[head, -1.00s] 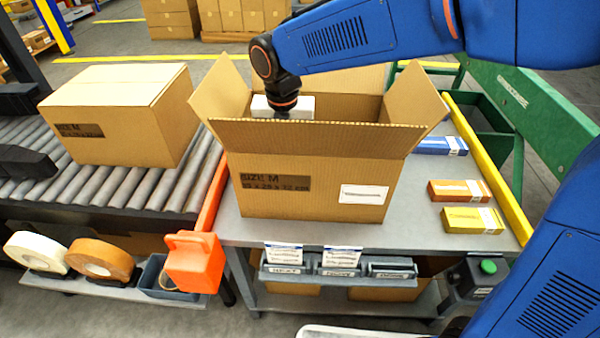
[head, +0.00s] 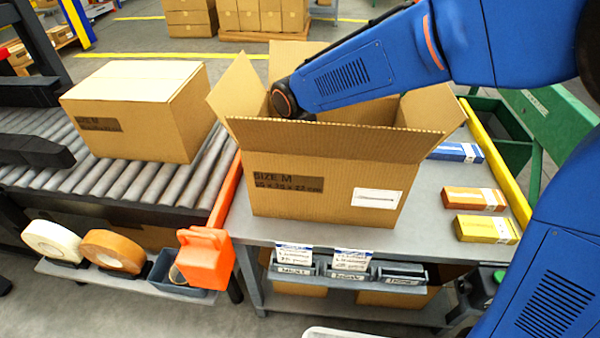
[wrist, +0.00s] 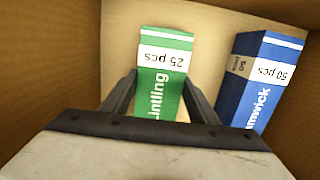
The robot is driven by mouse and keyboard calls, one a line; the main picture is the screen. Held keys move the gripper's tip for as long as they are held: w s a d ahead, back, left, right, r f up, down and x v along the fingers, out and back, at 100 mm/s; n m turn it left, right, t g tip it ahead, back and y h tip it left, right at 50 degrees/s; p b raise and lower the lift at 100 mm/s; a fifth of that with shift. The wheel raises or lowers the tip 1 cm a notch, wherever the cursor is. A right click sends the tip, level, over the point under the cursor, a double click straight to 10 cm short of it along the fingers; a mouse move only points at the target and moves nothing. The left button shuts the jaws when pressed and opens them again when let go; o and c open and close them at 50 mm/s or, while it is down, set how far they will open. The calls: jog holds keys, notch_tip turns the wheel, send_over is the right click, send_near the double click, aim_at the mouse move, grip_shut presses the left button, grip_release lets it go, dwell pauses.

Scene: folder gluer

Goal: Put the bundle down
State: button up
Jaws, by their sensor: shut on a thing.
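A green bundle (wrist: 158,100) with a white "25 pcs" band is between my gripper's fingers in the wrist view. My gripper (wrist: 160,84) is shut on it, inside the open carton (head: 325,205). A blue bundle (wrist: 257,82) with a "50 pcs" band stands to the right of the green one, with a gap between them. In the head view the carton's front wall and flaps hide the gripper and both bundles. I cannot tell whether the green bundle touches the carton floor.
The carton's flaps stand open around my arm. Blue (head: 457,152), orange (head: 474,199) and yellow (head: 486,229) packs lie on the bench (head: 432,215) to its right. A closed carton (head: 140,112) sits on the roller conveyor (head: 95,178) at left.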

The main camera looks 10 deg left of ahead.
jog(key=shift+f, duration=0.1)
jog(key=o, duration=1.1)
jog(key=shift+o, duration=0.2)
notch_tip(320, 180, up, 12)
jog(key=s, duration=0.1)
jog(key=shift+s, duration=0.2)
jog(key=shift+r, duration=0.2)
